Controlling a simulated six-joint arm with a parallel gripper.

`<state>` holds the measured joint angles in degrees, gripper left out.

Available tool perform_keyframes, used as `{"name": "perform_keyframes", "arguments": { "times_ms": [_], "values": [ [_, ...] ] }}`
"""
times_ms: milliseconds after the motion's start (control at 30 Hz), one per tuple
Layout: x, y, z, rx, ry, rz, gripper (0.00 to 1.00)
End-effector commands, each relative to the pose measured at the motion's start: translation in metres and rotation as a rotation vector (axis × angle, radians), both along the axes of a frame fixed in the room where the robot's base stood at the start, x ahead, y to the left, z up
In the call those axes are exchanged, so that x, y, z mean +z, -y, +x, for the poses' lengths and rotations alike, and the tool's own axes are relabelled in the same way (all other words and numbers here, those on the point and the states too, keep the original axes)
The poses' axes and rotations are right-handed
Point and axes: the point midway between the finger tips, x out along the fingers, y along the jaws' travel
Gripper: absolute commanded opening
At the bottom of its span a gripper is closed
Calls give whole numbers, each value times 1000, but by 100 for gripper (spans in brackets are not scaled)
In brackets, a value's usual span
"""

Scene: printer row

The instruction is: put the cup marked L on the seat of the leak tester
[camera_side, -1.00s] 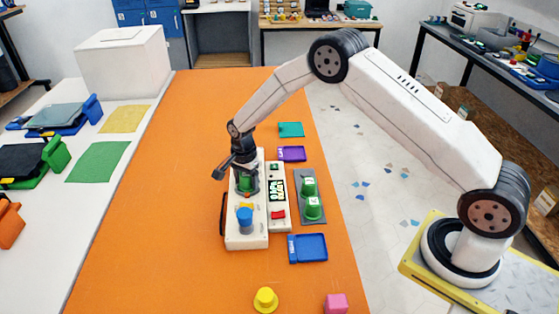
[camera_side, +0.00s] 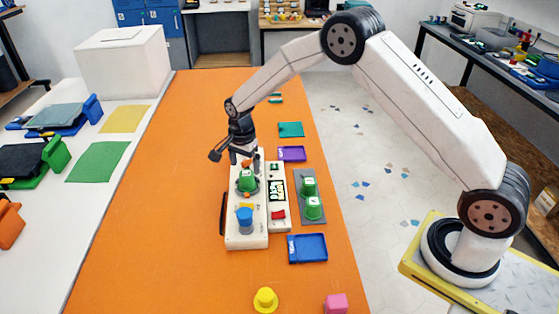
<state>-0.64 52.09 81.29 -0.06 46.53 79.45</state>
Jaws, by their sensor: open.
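The leak tester (camera_side: 245,229) is a white machine on the orange table, with a control panel (camera_side: 278,195) on its right side. A green cup (camera_side: 247,182) with a pale label on top sits upright on the tester's round dark seat (camera_side: 239,193); its letter is too small to read. My gripper (camera_side: 245,160) is open, above and just behind this cup and apart from it. Two more green cups with pale labels, one farther (camera_side: 309,187) and one nearer (camera_side: 314,208), stand on a grey rack (camera_side: 320,219) right of the tester.
A blue cylinder (camera_side: 245,217) stands at the tester's front. Blue (camera_side: 308,248), purple (camera_side: 292,154) and teal (camera_side: 291,130) trays lie to the right. A yellow piece (camera_side: 265,299) and a pink cube (camera_side: 336,304) are near the front. The table's left side is clear.

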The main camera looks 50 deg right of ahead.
Motion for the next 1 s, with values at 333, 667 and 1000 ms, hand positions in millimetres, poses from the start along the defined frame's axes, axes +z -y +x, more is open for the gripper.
{"name": "perform_keyframes", "arguments": {
  "times_ms": [333,667,1000],
  "values": [
    [51,0,0,0,0,0,96],
    [64,0,-1,0,-1,0,96],
    [64,0,0,0,-1,0,96]
  ]
}}
